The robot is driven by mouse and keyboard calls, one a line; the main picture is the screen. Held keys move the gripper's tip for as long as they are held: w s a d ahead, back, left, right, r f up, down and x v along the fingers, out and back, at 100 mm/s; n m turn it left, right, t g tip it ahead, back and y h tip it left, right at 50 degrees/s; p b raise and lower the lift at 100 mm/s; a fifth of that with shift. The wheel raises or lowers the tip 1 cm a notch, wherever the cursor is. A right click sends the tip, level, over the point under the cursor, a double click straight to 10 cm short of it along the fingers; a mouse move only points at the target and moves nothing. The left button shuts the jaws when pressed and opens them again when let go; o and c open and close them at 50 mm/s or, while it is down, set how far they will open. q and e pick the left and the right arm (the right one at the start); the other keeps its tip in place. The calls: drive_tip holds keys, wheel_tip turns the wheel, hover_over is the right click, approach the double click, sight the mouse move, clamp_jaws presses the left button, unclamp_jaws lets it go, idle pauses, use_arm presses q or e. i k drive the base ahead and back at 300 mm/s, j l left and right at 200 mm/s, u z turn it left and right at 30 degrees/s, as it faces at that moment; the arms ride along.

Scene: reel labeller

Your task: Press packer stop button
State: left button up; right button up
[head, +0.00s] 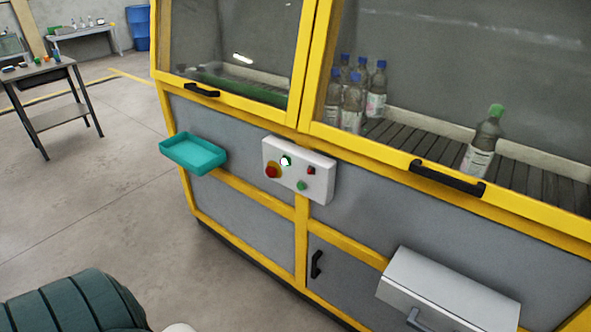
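A white control box (320,184) is fixed to the front of the yellow-framed packer (240,187), below its windows. On the box are a large red button (272,171) on a yellow base, a green control with a bright white spot (286,161), a small dark red switch (311,171) and a green button (301,186). No labels are readable. Neither of my grippers is in view, and nothing touches the box or covers its controls.
A teal tray (194,153) juts out left of the box. A grey-white drawer-like box (450,285) juts out at lower right. Bottles (351,105) stand behind the glass. A black door handle (447,178) sticks out.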

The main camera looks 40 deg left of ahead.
sight(271, 172)
drive_tip(key=u, duration=1.4)
